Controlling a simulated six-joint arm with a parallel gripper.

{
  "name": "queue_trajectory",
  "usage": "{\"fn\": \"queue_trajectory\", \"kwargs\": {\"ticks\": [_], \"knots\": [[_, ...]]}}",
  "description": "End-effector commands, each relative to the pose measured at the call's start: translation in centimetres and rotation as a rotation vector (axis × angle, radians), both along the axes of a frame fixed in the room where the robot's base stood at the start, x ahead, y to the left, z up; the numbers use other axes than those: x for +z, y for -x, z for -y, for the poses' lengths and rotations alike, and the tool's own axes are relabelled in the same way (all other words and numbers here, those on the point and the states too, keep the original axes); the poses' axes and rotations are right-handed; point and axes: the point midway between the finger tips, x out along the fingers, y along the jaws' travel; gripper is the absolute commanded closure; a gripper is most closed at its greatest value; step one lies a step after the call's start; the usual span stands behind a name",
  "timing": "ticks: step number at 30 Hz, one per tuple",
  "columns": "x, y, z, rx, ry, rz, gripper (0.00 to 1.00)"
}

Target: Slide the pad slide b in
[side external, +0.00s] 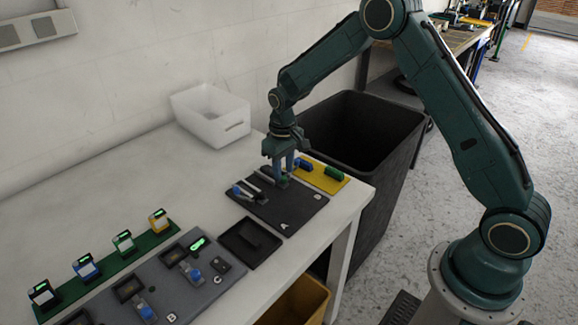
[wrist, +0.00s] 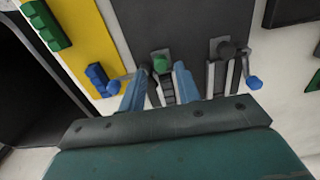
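A dark board (side external: 298,212) on the white table carries two slide fixtures side by side. A letter A shows on its near part; a second letter is too small to read surely. My gripper (side external: 284,170) is low over the right-hand fixture. In the wrist view my gripper's two blue fingers (wrist: 158,84) stand apart on either side of a green pad (wrist: 160,63) and a dark ribbed slide (wrist: 167,90), with gaps visible. The other fixture has a dark round pad (wrist: 227,50) and a blue-ended lever (wrist: 254,83).
A yellow plate (side external: 316,175) with green and blue pads lies right of the board. A black bin (side external: 390,130) stands beyond the table edge. A white tub (side external: 210,117), an empty black tray (side external: 248,243) and a grey switch panel (side external: 165,292) are on the table.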

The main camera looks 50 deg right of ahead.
Motion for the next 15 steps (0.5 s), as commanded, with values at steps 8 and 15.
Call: {"fn": "queue_trajectory", "kwargs": {"ticks": [8,15], "knots": [[1.3,0.12,-0.15,0.004,-0.002,-0.004,0.67],[1.37,0.26,-0.2,0.005,-0.003,-0.006,0.67]]}}
